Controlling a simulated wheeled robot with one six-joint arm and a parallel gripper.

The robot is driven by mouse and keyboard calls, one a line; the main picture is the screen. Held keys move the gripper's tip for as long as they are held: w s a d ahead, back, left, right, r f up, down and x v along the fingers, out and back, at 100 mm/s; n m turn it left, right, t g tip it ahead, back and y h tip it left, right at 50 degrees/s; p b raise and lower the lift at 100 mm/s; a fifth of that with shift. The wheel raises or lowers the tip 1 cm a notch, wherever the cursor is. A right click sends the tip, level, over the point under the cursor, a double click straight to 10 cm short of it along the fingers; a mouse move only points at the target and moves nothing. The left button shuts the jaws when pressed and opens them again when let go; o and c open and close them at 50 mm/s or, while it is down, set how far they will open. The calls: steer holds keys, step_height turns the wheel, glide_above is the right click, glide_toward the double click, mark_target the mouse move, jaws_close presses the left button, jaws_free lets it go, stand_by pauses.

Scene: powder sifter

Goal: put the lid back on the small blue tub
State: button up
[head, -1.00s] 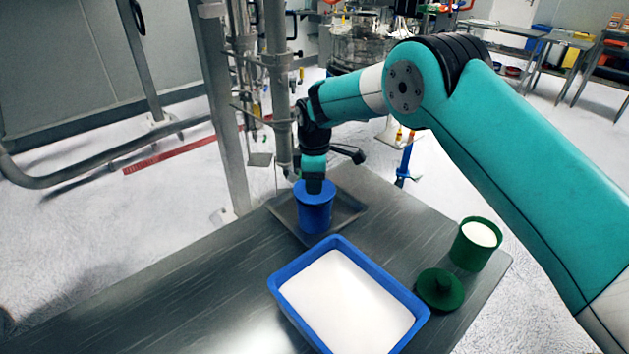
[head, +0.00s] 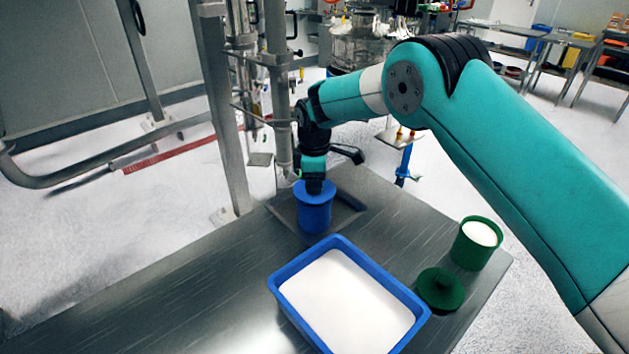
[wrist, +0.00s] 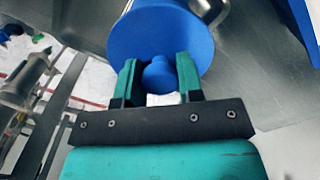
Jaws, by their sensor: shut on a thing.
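The small blue tub (head: 315,218) stands upright on a square metal tray (head: 345,212) at the far end of the steel table. The blue lid (head: 328,187) is on top of the tub's mouth and looks level. In the wrist view the lid (wrist: 160,35) is a round blue disc that hides most of the tub (wrist: 213,9). My gripper (wrist: 158,78) is shut on the lid's round knob (wrist: 158,75), with a green finger on each side. In the head view my gripper hides the knob. Whether the lid is fully seated I cannot tell.
A blue rectangular bin (head: 415,307) of white powder stands in front of the tray. To its right are a green lid (head: 440,290) and an open green tub (head: 467,252) with white powder. A metal post (head: 277,90) rises close behind my gripper. The table's left part is clear.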

stand_by(0.3)
steer(key=o, duration=1.5)
steer(key=shift+r, duration=0.1)
steer(key=shift+r+p, duration=2.05)
steer(key=shift+r, duration=1.4)
jaws_close()
